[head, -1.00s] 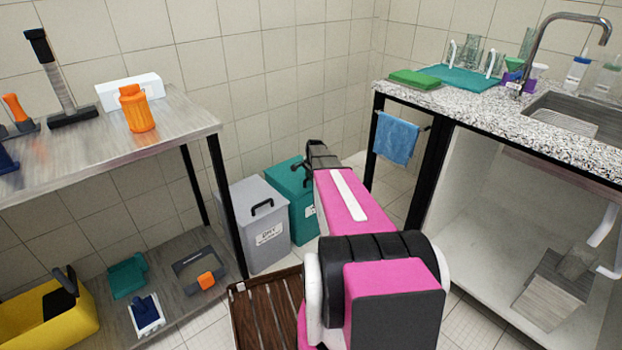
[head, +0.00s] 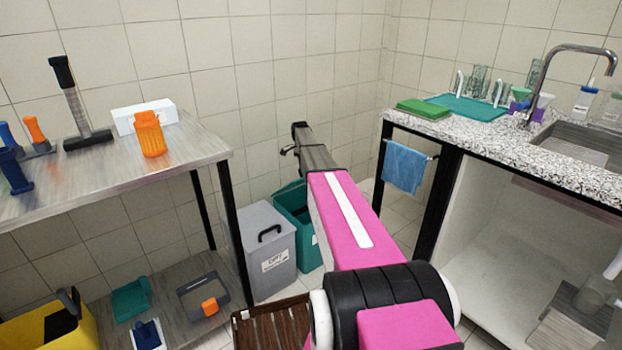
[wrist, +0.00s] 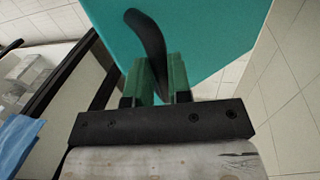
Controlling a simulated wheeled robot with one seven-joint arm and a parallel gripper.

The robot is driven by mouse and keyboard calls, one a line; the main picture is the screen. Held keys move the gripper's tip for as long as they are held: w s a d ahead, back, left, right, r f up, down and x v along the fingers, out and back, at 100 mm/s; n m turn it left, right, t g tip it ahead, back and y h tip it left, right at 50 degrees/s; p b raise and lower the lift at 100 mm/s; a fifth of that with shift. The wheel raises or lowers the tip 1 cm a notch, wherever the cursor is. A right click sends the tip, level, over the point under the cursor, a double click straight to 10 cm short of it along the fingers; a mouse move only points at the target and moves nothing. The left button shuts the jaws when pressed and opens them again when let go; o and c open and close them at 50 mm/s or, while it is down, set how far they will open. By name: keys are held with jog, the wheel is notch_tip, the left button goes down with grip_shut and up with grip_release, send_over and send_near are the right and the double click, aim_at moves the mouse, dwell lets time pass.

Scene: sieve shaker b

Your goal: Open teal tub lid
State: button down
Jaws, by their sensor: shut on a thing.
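The teal tub (head: 310,239) stands on the floor beside the grey bin in the head view. Its top is open and part of its dark inside shows. In the wrist view the teal lid (wrist: 205,35) fills the upper middle, with a curved black handle (wrist: 148,35) on it. My gripper (wrist: 161,80) has its green fingers shut on this handle. In the head view my pink arm reaches over the tub's right side. The lid cannot be made out there, and my fingers are hard to tell apart at the arm's far end.
The closed grey bin (head: 266,256) stands close on the left of the tub. A metal shelf unit (head: 190,160) is further left. The sink counter (head: 470,130) with a blue towel (head: 404,167) is on the right. A brown slatted mat (head: 270,326) lies in front.

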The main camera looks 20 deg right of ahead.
jog(key=w+a+r+g, duration=0.1)
jog(key=w+a+r, duration=0.1)
jog(key=w, duration=0.7)
jog(key=w+a+r+g+h, duration=0.1)
jog(key=w+a, duration=0.3)
jog(key=w, duration=0.5)
jog(key=shift+w+a+r+g, duration=0.15)
jog(key=shift+a+r+g, duration=0.2)
jog(key=shift+r, duration=0.25)
jog(key=c, duration=1.1)
grip_release()
jog(key=shift+o, duration=0.2)
jog(key=shift+r, duration=0.1)
